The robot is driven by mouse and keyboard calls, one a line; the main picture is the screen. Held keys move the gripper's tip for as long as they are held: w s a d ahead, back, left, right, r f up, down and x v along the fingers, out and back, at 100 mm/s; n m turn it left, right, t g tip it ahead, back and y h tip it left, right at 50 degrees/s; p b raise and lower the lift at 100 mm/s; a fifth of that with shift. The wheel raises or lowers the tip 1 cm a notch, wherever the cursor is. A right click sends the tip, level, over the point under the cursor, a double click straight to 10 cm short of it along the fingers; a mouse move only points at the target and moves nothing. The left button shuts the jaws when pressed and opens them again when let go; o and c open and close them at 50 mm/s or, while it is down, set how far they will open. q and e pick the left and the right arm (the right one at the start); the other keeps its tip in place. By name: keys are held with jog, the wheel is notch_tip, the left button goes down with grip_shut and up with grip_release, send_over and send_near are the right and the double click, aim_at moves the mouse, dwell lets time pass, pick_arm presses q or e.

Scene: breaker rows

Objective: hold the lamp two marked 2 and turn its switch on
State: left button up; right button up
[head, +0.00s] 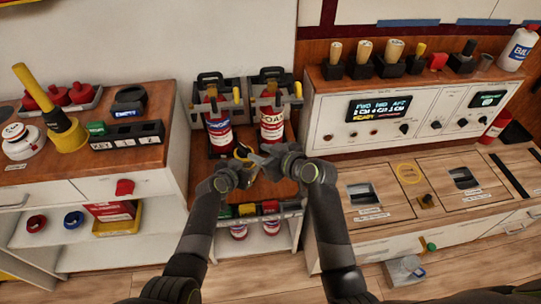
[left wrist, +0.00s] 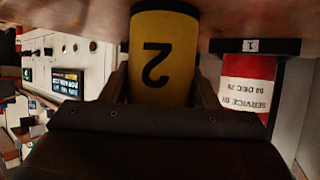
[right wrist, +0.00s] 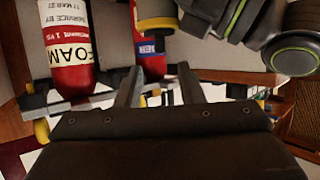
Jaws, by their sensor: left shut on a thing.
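Lamp two is a yellow barrel (left wrist: 163,60) with a black 2, upside down in the left wrist view. In the head view its yellow and dark body (head: 242,153) shows in front of the extinguishers, partly hidden by my grippers. My left gripper (head: 235,165) is shut on the barrel, one finger on each side in the left wrist view. My right gripper (head: 262,166) is close beside it; in the right wrist view its fingers (right wrist: 160,82) stand apart with nothing between them. A yellow and grey end (right wrist: 156,20), likely the lamp's, shows beyond these fingers. I cannot make out the switch.
Two red extinguishers, one blue-labelled (head: 219,130) and one marked FOAM (head: 271,122), stand in brackets just behind my grippers. A control console (head: 400,110) is at the right. A low shelf lies below my grippers.

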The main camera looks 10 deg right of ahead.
jog(key=shift+v, duration=1.65)
jog(key=g+h, duration=0.5)
jog(key=g, duration=0.2)
send_near(244, 146)
jog(key=x, duration=0.9)
grip_shut()
